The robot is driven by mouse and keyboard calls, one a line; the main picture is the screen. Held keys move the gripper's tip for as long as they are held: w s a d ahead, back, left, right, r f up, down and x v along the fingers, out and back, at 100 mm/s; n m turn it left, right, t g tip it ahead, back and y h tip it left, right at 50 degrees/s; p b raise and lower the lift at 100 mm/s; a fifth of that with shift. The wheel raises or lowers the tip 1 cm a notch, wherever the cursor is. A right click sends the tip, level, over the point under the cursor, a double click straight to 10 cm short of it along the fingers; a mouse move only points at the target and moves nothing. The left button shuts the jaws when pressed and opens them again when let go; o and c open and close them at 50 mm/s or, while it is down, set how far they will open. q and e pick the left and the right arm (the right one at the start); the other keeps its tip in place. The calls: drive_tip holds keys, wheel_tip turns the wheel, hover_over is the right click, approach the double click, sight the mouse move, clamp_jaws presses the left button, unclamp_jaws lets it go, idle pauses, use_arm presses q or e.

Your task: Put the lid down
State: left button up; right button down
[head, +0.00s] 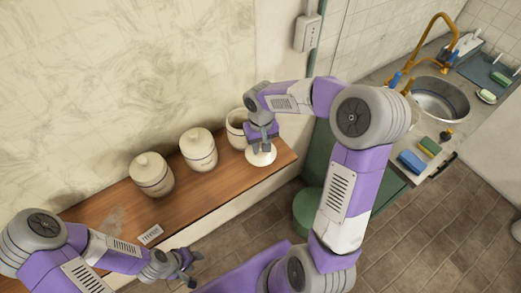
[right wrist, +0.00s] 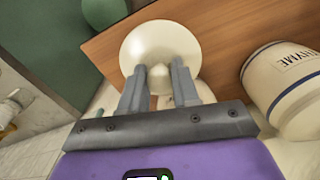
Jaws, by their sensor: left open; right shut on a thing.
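A round cream lid (head: 261,156) is in my right gripper (head: 261,148), over the right end of the wooden shelf (head: 225,190). In the right wrist view the lid (right wrist: 160,48) shows with its knob (right wrist: 159,77) between the two fingers of my right gripper (right wrist: 158,85). I cannot tell whether the lid touches the shelf. An open cream jar (head: 236,125) stands just behind the lid, partly hidden by my right arm. In the right wrist view a jar labelled THYME (right wrist: 288,85) stands at the right. My left gripper (head: 188,268) is open and empty, in front of the shelf.
Two lidded jars, a middle one (head: 199,149) and a left one (head: 151,174), stand on the shelf. A small label card (head: 150,234) lies near its front edge. A green rounded object (head: 307,210) is below the shelf's right end. A sink (head: 440,99) is at the far right.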

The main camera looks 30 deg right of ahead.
sight(260, 152)
wheel_tip(260, 152, down, 3)
drive_tip(key=shift+f, duration=0.2)
drive_tip(key=shift+w+f, duration=0.15)
drive_tip(key=shift+f, duration=0.05)
drive_tip(key=shift+f, duration=0.15)
drive_tip(key=c, duration=0.8)
unclamp_jaws()
